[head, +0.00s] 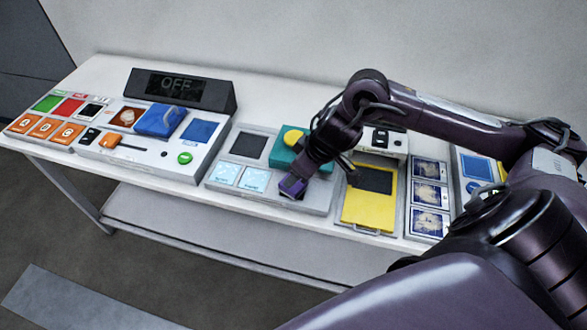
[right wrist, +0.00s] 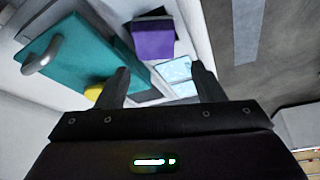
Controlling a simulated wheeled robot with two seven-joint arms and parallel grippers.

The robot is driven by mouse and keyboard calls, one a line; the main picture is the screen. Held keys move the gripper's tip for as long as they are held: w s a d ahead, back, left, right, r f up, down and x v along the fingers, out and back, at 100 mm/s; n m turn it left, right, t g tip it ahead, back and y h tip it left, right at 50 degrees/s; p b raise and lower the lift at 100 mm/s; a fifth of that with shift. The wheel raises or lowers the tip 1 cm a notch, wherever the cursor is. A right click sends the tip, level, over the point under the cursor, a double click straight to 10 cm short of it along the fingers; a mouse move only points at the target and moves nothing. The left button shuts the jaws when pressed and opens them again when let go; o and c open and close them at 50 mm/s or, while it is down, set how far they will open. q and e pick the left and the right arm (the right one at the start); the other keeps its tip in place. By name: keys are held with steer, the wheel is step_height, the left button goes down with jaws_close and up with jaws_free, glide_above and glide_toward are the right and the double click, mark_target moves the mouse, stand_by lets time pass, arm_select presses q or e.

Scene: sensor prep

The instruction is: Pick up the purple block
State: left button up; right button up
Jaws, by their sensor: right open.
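The purple block (head: 293,187) sits at the front edge of the light grey panel in the middle of the table in the head view. In the right wrist view the purple block (right wrist: 153,40) is ahead of the fingertips, with a dark area beside it. My right gripper (right wrist: 160,70) is open with nothing between its fingers. In the head view my right gripper (head: 322,165) hangs over the panel just right of the block, partly hidden by its own wrist. My left gripper is not in view.
A teal piece (right wrist: 75,58) with a grey handle lies beside the block, and a yellow round part (head: 291,138) is near it. Light blue tiles (head: 255,180) lie left of the block. A yellow panel (head: 369,208) stands to the right. A black OFF display (head: 180,90) is at the back left.

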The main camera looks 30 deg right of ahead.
steer(key=x, duration=0.4)
steer(key=d+x, duration=0.1)
steer(key=x, duration=0.2)
steer(key=shift+s+f, duration=0.25)
steer(key=shift+c, duration=0.4)
steer(key=c, duration=0.7)
steer(key=shift+o, duration=0.2)
steer(key=shift+r, duration=0.1)
